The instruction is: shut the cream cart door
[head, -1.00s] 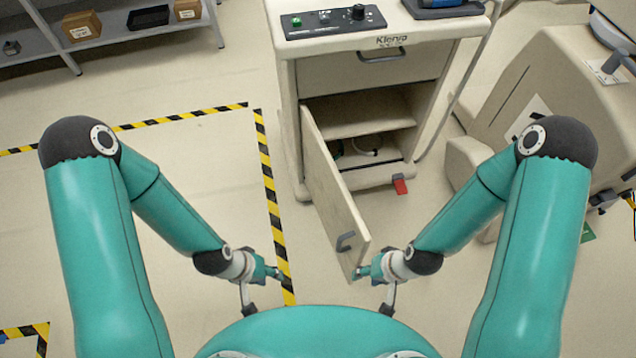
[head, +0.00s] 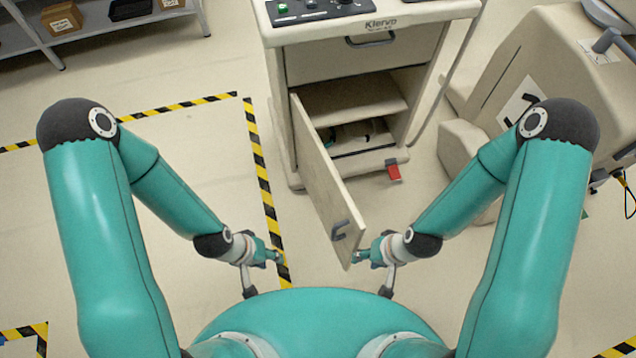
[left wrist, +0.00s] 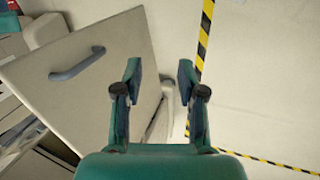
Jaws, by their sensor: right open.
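The cream cart (head: 290,62) stands ahead of me in the head view. Its door (head: 322,185) is hinged at the left and swung wide open toward me, with a grey handle (head: 340,231) near its free edge. The door with its handle also shows in the left wrist view (left wrist: 110,95). My left gripper (head: 279,257) is open and empty, to the left of the door and apart from it. Its two fingers are spread in the left wrist view (left wrist: 159,75). My right gripper (head: 357,256) is open, close to the door's free lower corner; I cannot tell whether it touches.
A closed drawer (head: 330,62) sits above the open compartment, which holds dark items on its floor. A red pedal (head: 393,171) sticks out at the cart's base. A bulky beige machine (head: 540,70) stands at the right. The floor at the left is clear, with striped tape (head: 262,170).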

